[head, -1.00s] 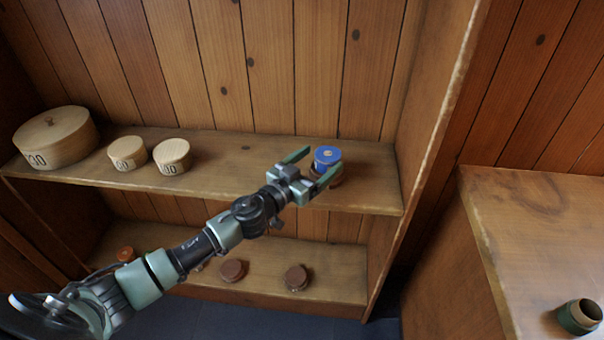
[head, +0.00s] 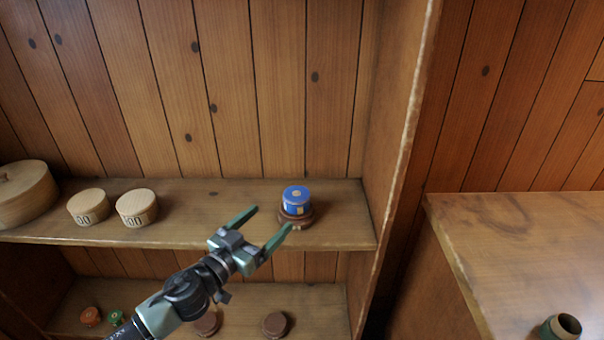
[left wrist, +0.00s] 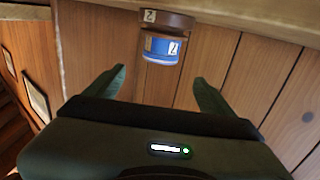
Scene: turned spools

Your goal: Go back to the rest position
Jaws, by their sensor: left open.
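My left gripper (head: 264,225) is open and empty in front of the upper shelf (head: 225,190). Its fingers point up and right in the head view, toward a blue spool (head: 295,197) on a brown round base (head: 296,218). The fingers are apart from both. In the left wrist view the blue spool (left wrist: 161,48) and the brown base (left wrist: 167,22) appear upside down beyond the open fingers (left wrist: 160,87). My right gripper is in neither view.
Two pale round boxes (head: 88,207) (head: 136,207) and a larger one (head: 27,195) stand left on the upper shelf. The lower shelf holds brown pieces (head: 276,324), an orange one (head: 90,316) and a green one (head: 116,317). A dark green ring (head: 563,326) stands on the right-hand counter (head: 520,240).

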